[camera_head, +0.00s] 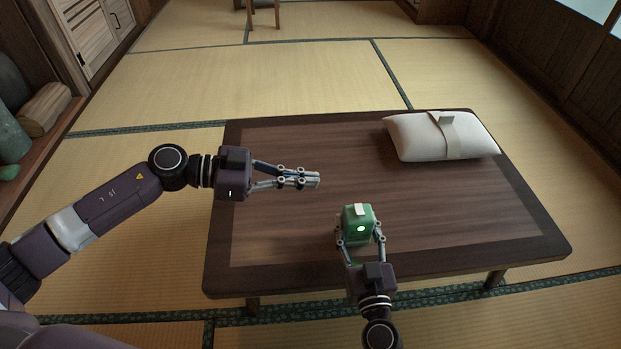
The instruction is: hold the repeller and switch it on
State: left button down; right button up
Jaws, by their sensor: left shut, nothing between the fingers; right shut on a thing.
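The repeller (352,226) is a small green box with a pale piece on its top and a bright whitish-green spot on its near face. My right gripper (361,240) is shut on it from the near side, with a finger on each side. I cannot tell whether the repeller touches the table below it. My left gripper (318,180) is shut and empty. It is over the table, up and to the left of the repeller, with its fingers pointing right and apart from it.
The low dark wooden table (300,135) fills the middle. A white cushion with a band (405,138) lies at its far right corner.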

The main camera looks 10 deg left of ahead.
jog(key=o, duration=1.3)
jog(key=shift+s, duration=0.1)
